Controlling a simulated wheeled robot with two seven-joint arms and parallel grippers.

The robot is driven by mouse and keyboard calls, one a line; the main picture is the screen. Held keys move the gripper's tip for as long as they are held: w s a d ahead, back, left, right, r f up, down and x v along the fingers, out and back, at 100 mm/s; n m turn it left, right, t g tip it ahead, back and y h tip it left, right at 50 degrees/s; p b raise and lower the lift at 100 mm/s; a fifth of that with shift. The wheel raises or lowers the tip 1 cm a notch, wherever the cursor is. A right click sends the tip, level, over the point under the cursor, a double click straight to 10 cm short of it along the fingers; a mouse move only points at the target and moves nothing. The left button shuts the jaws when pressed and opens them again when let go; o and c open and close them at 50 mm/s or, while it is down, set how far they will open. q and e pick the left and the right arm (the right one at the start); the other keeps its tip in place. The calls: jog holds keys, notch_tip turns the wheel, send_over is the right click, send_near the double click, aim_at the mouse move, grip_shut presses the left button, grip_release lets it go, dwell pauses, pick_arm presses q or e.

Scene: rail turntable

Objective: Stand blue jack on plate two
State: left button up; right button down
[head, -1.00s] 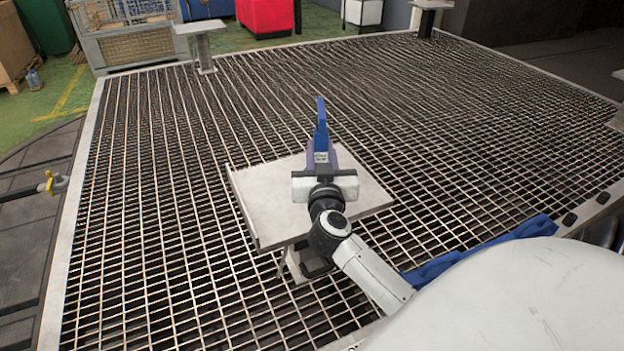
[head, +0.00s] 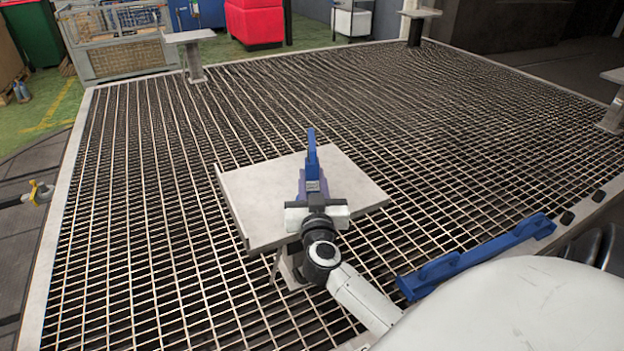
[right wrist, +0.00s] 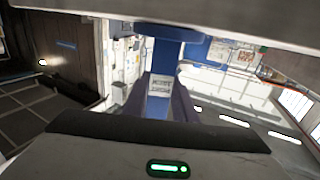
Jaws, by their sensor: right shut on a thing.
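My right gripper (head: 315,199) is shut on the blue jack (head: 312,160). The jack points up and away from the gripper, over the near part of a square grey plate (head: 258,198) on a stand. I cannot tell whether the jack touches this plate, and its lower part is hidden by the gripper. In the right wrist view the jack's blue body (right wrist: 159,62) and a small pale label show beyond the dark gripper edge. No number shows on any plate, so I cannot tell which is plate two. My left gripper is not in view.
More plates on posts stand at the back left (head: 188,37), back right (head: 420,13) and right edge (head: 614,76). A long blue bar (head: 475,257) lies at the grating's near right. The grating (head: 420,150) is otherwise mostly clear. A mesh crate (head: 122,45) stands beyond it.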

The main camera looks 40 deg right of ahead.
jog(key=c, duration=1.7)
grip_release()
jog(key=shift+c, duration=0.2)
jog(key=o, duration=0.3)
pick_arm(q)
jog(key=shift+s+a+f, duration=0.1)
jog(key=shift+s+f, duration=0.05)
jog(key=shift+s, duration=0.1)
